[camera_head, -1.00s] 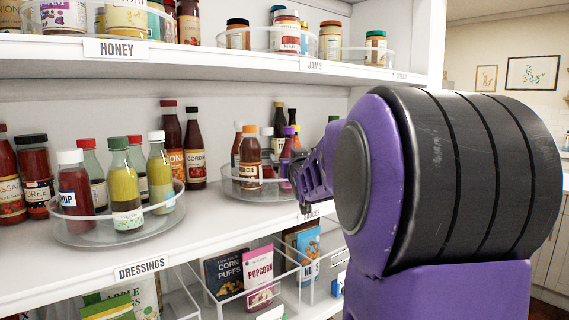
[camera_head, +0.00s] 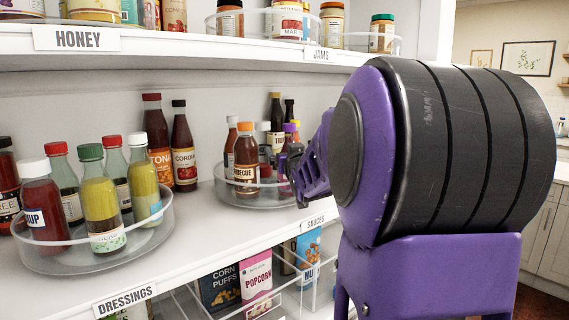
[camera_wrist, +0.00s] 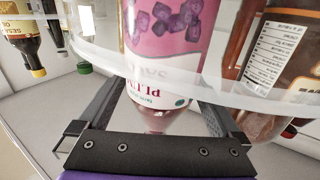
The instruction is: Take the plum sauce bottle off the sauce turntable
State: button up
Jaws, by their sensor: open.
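The plum sauce bottle (camera_wrist: 165,45) shows large in the wrist view, with a pink label and purple fruit pieces, its print upside down there. In the head view only its purple cap and neck (camera_head: 289,129) show clearly; my gripper hides much of the rest. It stands on the sauce turntable (camera_head: 240,200), a clear round tray on the middle shelf. The clear rim (camera_wrist: 225,92) crosses in front of the bottle in the wrist view. My gripper (camera_wrist: 160,98) is open, its fingers on either side of the bottle; I cannot tell whether they touch it.
A barbecue bottle (camera_head: 245,160) stands left of the plum sauce, with other sauces close behind. In the wrist view a brown bottle (camera_wrist: 275,60) is close on the right. The dressings turntable (camera_head: 75,262) is at left. The jams shelf (camera_head: 240,62) runs above.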

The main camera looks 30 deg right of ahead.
jog(key=shift+w, duration=0.15)
jog(key=shift+r, duration=0.1)
grip_shut()
dwell(0.4)
